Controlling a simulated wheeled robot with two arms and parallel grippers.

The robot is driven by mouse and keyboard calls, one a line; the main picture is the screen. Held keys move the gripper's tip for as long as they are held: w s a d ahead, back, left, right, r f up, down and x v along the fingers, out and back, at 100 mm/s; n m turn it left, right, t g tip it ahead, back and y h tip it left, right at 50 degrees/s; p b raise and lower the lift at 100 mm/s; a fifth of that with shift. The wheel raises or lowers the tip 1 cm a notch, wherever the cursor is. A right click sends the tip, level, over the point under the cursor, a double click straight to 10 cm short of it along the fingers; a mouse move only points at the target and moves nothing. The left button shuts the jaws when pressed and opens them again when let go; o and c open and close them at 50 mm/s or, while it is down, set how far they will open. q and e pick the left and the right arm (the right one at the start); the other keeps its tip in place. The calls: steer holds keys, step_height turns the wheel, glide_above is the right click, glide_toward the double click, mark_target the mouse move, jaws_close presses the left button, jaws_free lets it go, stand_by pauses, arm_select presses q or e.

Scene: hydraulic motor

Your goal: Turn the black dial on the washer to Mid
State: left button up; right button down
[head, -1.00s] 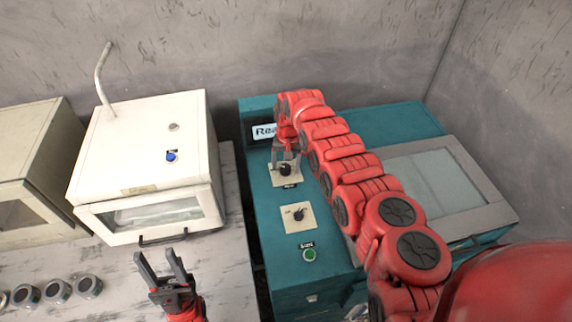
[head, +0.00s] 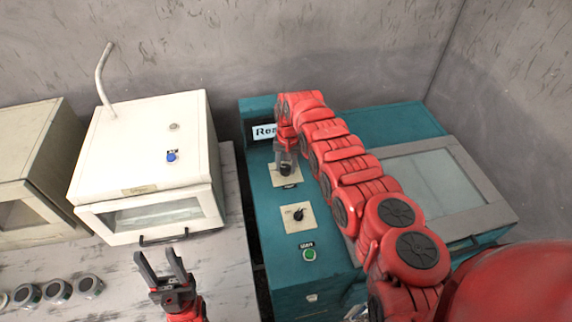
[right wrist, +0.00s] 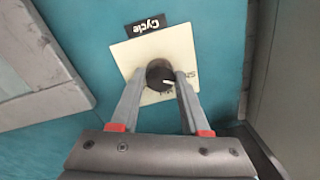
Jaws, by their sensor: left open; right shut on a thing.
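The teal washer (head: 285,250) stands right of centre in the head view. On its panel are two black dials on cream plates, one above the other. My right gripper (head: 286,164) is shut on the upper black dial (head: 285,170). In the right wrist view its fingers lie on both sides of this black dial (right wrist: 160,75), which has a white mark and a "Cycle" label (right wrist: 143,41) by its plate. The fingers partly cover the plate's lettering. The lower black dial (head: 299,214) is untouched. My left gripper (head: 165,278) is open and empty over the table at the lower left.
A green button (head: 309,255) sits below the lower dial. The washer's grey-framed lid (head: 465,175) is to the right. A white machine with a blue button (head: 171,156) stands left, and several round metal parts (head: 57,291) lie at the lower left.

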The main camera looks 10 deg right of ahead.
steer(key=shift+r+m+p, duration=0.1)
steer(key=shift+m+p, duration=0.25)
steer(key=shift+m, duration=0.15)
steer(key=shift+a+m, duration=0.1)
steer(key=shift+m, duration=0.7)
steer(key=shift+f+m, duration=0.25)
steer(key=shift+m, duration=0.65)
steer(key=m+b, duration=0.2)
steer(key=shift+m, duration=0.3)
steer(key=shift+f+m+b, duration=0.1)
steer(key=shift+m+b, duration=0.7)
steer(key=shift+b, duration=0.15)
steer(key=shift+r+m+b, duration=0.2)
steer(key=shift+m+b, duration=1.05)
steer(key=shift+m, duration=0.15)
